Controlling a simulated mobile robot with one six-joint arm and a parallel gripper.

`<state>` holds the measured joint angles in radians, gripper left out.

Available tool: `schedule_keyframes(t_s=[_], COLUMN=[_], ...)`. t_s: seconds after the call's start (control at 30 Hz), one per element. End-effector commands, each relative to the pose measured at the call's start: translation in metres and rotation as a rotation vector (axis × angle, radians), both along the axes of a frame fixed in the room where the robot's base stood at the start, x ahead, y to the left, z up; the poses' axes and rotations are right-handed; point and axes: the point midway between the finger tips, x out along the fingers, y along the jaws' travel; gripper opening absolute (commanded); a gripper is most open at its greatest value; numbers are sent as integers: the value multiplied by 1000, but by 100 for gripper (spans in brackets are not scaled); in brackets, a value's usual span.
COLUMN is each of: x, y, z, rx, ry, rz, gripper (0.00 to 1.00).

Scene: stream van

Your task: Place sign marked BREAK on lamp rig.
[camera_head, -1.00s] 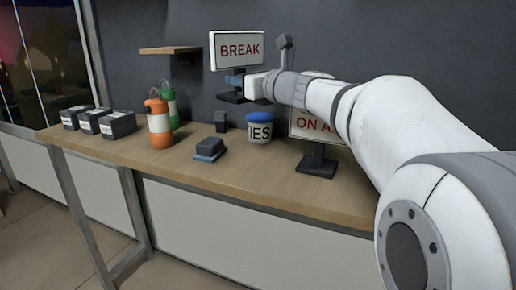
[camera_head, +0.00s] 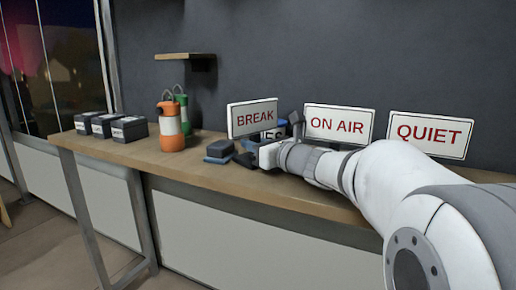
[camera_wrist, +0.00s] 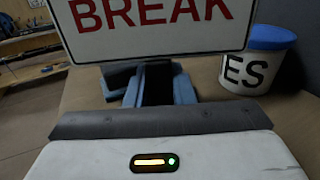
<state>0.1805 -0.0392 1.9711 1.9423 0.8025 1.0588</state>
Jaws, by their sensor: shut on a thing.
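The white sign marked BREAK (camera_head: 252,117) has red letters and stands upright above my gripper (camera_head: 255,145) in the head view. In the wrist view the sign (camera_wrist: 155,25) fills the top. My gripper (camera_wrist: 158,90) is shut on its dark post, with a blue finger on each side. The sign is at the worktable, left of the ON AIR sign. Whether its base touches the table is hidden. I cannot tell which thing, if any in view, is the lamp rig.
The ON AIR sign (camera_head: 338,122) and QUIET sign (camera_head: 430,134) stand to the right. A dark block on a blue base (camera_head: 218,150) and an orange bottle (camera_head: 172,127) are left. A blue-lidded tub (camera_wrist: 257,62) is close right. Dark boxes (camera_head: 129,129) sit at the table's left end.

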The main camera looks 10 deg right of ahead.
Motion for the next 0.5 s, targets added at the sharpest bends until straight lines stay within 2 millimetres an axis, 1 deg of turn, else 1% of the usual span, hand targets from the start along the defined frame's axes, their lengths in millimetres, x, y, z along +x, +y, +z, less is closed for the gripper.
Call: schedule_keyframes(t_s=[0.13,0.27,0.3,0.5], x=[0,0,0,0], y=[0,0,0,-1], z=[2,-2,-1,0], rx=[0,0,1,1], ry=[-2,-1,-1,-1], rz=[0,-1,-1,-1], gripper=[0,0,24,40])
